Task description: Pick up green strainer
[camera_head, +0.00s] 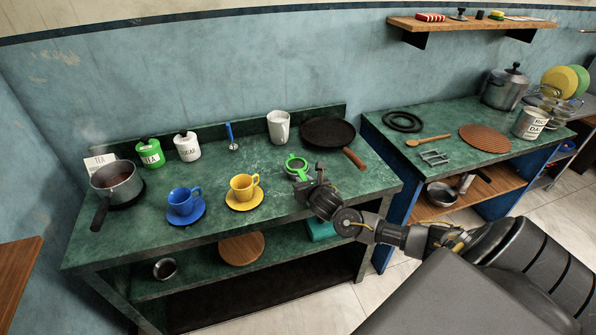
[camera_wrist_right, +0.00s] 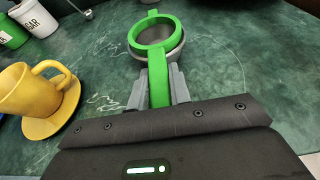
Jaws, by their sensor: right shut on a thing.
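The green strainer (camera_head: 294,163) is near the middle of the green worktop in the head view. In the right wrist view the green strainer (camera_wrist_right: 154,34) shows its ring pointing away from me and its handle running back between my fingers. My right gripper (camera_head: 307,180) is shut on the strainer's handle; its two grey fingertips (camera_wrist_right: 158,85) lie on either side of the handle. A grey bowl or holder shows under the ring. I cannot tell whether the strainer touches it or is raised. My left gripper is not in view.
A yellow cup (camera_head: 243,187) on its saucer stands just left of the strainer, with a blue cup (camera_head: 183,201) further left. A frying pan (camera_head: 328,135) and a white mug (camera_head: 278,126) stand behind. A pot (camera_head: 116,182) sits at the far left. The worktop right of the strainer is clear.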

